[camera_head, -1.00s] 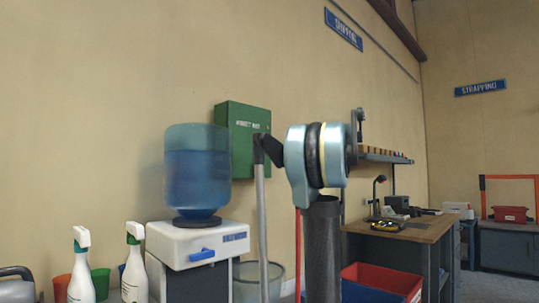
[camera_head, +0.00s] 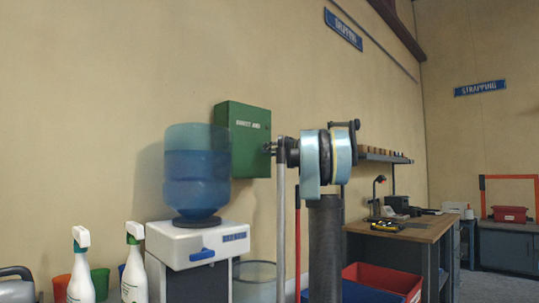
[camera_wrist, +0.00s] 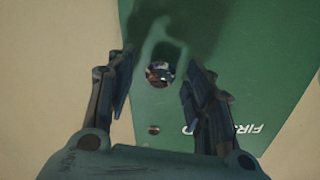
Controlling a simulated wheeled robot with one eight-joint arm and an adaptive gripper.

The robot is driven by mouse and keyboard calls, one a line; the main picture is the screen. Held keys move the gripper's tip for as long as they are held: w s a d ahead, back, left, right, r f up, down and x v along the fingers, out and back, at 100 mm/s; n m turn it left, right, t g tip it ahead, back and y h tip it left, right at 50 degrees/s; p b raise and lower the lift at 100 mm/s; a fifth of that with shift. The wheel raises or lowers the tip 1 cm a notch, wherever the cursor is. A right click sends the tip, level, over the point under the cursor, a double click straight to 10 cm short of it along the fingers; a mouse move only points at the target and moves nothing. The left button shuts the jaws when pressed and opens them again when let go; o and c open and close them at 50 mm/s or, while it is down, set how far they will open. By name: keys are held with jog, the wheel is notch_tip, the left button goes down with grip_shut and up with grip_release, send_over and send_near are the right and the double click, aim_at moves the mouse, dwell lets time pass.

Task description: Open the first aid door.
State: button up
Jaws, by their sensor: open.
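The green first aid cabinet (camera_head: 243,125) hangs on the beige wall in the head view, its door shut. Its left part is behind the water bottle. In the head view my gripper (camera_head: 268,148) is small and dark, pointing left at the cabinet's right edge. In the wrist view the green door (camera_wrist: 225,65) fills the middle and right, with part of its white lettering showing. My gripper (camera_wrist: 157,88) is open there, a finger on each side of a round shiny knob-like part (camera_wrist: 160,74). I cannot tell whether the fingers touch it. A dark shadow covers the door's top.
A blue water bottle (camera_head: 195,172) on a white dispenser (camera_head: 195,240) stands in front of the cabinet's left side. White spray bottles (camera_head: 134,268) stand at lower left. A workbench (camera_head: 410,232) and a red bin (camera_head: 385,280) are to the right.

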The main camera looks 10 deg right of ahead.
jog(key=shift+w+a, duration=0.3)
jog(key=shift+w, duration=0.05)
grip_shut()
jog(key=shift+s+d, duration=0.1)
jog(key=shift+d, duration=0.05)
